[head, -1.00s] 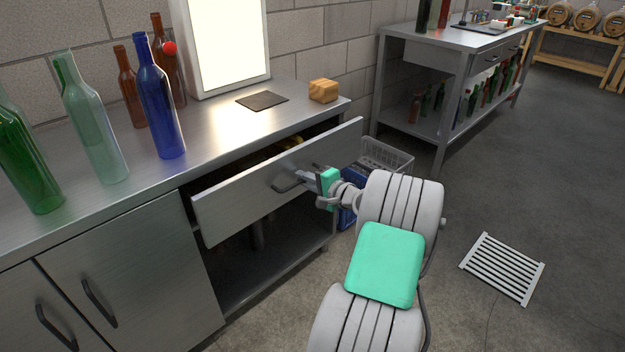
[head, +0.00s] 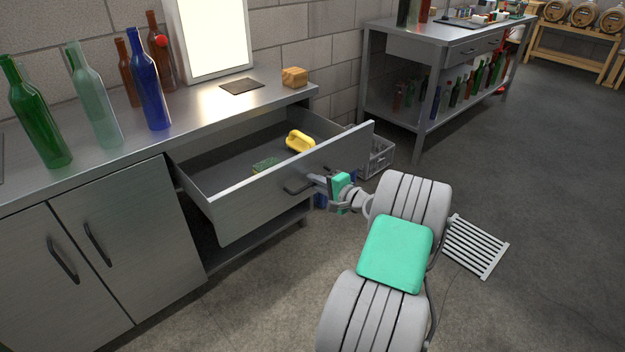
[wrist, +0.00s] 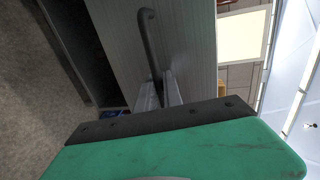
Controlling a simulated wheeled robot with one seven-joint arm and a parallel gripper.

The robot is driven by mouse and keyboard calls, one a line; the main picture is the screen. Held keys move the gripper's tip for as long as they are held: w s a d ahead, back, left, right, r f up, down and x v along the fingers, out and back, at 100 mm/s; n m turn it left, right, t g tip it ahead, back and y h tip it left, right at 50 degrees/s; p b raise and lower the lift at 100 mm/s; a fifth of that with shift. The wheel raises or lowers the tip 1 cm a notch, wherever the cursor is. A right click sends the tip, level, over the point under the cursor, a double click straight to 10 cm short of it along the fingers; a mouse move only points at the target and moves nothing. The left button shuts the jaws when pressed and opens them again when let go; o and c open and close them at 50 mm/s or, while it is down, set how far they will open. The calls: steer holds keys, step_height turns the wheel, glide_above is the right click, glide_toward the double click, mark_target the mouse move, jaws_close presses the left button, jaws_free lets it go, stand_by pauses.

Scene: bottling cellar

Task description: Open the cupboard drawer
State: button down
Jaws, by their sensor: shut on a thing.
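The cupboard drawer (head: 245,208) is pulled well out of the metal cupboard, and its inside shows from above. A yellow object (head: 299,141) and a small green item (head: 264,165) lie in it. My gripper (head: 310,183) is shut on the dark bar handle (head: 296,188) near the right part of the drawer front. In the wrist view the handle (wrist: 149,40) runs up from between my fingers, and the drawer front (wrist: 185,50) fills the middle.
Glass bottles, including a blue one (head: 149,85), stand on the worktop with a lit panel (head: 213,40). Two closed doors (head: 100,245) are at left. A grey crate (head: 378,158) stands behind the drawer. A floor grate (head: 474,247) lies right of my arm.

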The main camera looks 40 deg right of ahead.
steer(key=shift+s+a+f, duration=0.1)
steer(key=shift+s+a, duration=0.1)
steer(key=shift+s, duration=0.25)
steer(key=c, duration=1.8)
jaws_free()
steer(key=shift+d, duration=0.1)
steer(key=p+v, duration=0.1)
steer(key=v, duration=0.6)
steer(key=shift+s+p, duration=0.3)
steer(key=shift+s, duration=0.1)
